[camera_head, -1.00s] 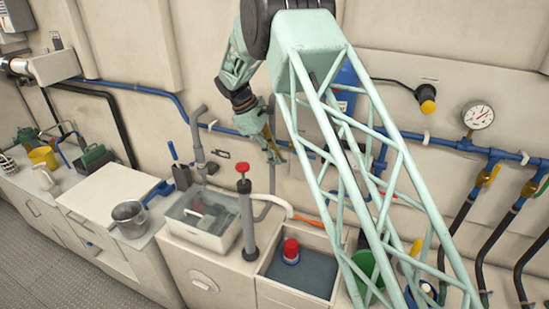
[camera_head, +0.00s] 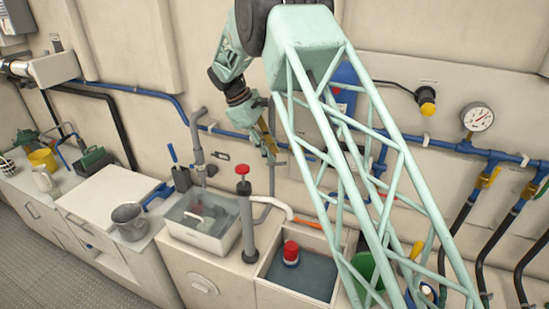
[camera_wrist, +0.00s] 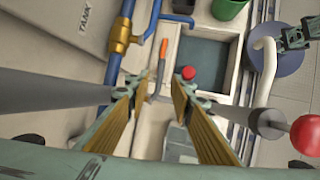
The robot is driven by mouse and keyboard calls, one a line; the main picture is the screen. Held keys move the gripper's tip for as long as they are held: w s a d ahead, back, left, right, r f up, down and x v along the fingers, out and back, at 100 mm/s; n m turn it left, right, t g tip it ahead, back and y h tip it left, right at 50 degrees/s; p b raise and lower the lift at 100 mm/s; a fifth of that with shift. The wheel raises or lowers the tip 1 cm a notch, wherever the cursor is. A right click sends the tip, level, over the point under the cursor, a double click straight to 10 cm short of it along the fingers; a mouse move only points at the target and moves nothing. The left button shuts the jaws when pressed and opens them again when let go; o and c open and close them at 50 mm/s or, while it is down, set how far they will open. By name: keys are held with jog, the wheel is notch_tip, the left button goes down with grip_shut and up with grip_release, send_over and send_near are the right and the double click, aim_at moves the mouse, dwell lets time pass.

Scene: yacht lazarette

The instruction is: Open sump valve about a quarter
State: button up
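A brass valve body (camera_wrist: 120,38) sits on a blue pipe in the wrist view, with a blue lever-like part (camera_wrist: 148,20) beside it and the label "TANK" on the wall nearby. I cannot read any label naming a sump valve. In the head view my gripper (camera_head: 269,150) hangs in front of the wall above the sink and sump basin, touching nothing that I can see.
A grey pump with a red knob (camera_head: 243,170) stands upright below my gripper. A sump basin (camera_head: 262,278) holds a red-capped object (camera_head: 290,252). An orange-handled tool (camera_wrist: 162,48) lies by the basin. A white sink (camera_head: 180,232) and grey bucket (camera_head: 130,220) are left.

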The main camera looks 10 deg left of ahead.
jog(key=v, duration=0.8)
dwell(0.4)
